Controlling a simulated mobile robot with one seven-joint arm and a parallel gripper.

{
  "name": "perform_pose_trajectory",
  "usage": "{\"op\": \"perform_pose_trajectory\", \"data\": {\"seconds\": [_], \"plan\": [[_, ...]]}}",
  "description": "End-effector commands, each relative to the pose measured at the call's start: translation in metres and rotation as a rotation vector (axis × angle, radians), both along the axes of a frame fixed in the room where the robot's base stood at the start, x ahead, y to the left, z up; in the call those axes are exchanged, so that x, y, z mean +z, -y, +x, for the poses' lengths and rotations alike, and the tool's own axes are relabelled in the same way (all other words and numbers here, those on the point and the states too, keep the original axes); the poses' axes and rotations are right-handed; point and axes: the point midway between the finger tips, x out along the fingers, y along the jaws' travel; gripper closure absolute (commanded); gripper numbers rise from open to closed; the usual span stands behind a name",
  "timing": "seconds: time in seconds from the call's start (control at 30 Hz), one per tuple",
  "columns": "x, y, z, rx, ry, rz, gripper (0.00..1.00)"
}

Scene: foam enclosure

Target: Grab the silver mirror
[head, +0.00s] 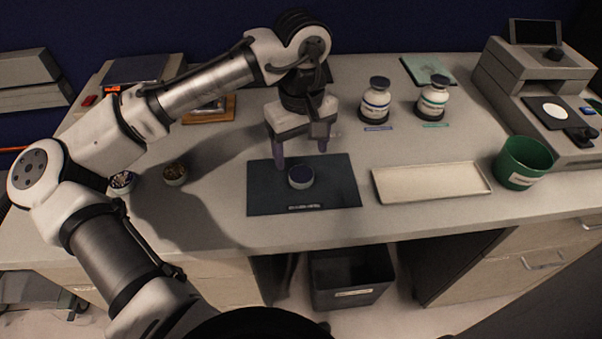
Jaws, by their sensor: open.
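A short round piece (301,177) with a pale rim and a dark bluish top lies on the dark mat (265,198). It may be the silver mirror, but I cannot tell for sure. My gripper (301,157) points down over the back part of the mat, with its two purplish fingers apart and nothing between them. The fingertips appear just behind and above the round piece, and I see no contact. Two other short round pieces, one with a speckled top (122,182) and one brownish (175,173), stand on the bench at left.
A cream tray (430,182) lies right of the mat, with a green bin (523,162) beyond it. A wooden tray (222,110) sits partly behind my arm. A grey device (535,85) fills the right.

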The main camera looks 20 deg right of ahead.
Motion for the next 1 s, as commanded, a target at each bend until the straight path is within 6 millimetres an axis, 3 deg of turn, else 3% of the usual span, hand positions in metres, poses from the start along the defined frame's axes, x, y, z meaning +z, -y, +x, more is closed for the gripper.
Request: {"op": "perform_pose_trajectory", "data": {"seconds": [0.4,0.7,1.0], "plan": [[-0.048,-0.002,-0.004,0.000,-0.001,0.000,0.29],[-0.054,-0.002,-0.004,-0.001,0.000,-0.001,0.29],[-0.054,-0.002,-0.004,-0.001,0.000,-0.001,0.68]]}}
